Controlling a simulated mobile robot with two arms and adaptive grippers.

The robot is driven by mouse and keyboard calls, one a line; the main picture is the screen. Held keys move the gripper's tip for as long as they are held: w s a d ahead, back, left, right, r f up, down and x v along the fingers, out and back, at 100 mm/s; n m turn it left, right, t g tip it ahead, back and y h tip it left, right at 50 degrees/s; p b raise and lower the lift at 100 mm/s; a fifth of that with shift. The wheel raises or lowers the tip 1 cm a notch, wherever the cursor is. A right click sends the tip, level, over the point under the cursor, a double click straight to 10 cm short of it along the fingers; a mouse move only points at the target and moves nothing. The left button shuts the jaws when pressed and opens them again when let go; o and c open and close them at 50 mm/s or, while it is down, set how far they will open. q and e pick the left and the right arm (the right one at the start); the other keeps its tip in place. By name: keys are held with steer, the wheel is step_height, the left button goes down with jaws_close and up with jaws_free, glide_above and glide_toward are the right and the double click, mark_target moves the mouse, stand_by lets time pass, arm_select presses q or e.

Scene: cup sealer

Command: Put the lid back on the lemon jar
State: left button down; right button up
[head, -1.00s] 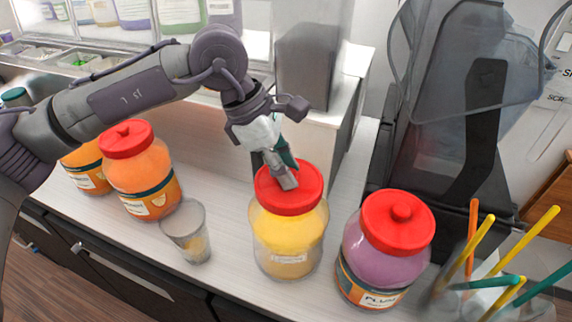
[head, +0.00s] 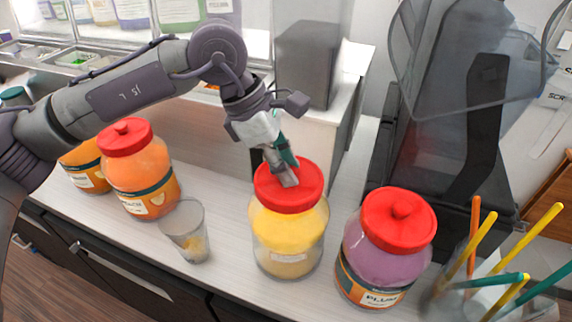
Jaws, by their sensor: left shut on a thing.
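The lemon jar (head: 287,238) stands upright on the counter, a clear jar with yellow contents. Its red lid (head: 312,192) sits at the mouth of the jar and looks level; I cannot tell whether it is fully seated. My left gripper (head: 285,176) comes down from above and is shut on the lid's knob, which the fingers hide. My right gripper is not in view.
A plum jar (head: 385,256) with a red lid stands close on the right. A clear cup (head: 187,232) and a peach jar (head: 139,178) are on the left. Several coloured straws (head: 487,256) stand at the far right. A dark machine (head: 445,145) is behind.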

arm_select(q)
steer(key=shift+f+b, duration=0.2)
steer(key=shift+b, duration=1.05)
stand_by(1.7)
steer(key=shift+c, duration=1.5)
jaws_free()
steer(key=shift+r, duration=0.1)
steer(key=shift+r+p, duration=1.65)
steer(key=shift+r, duration=1.8)
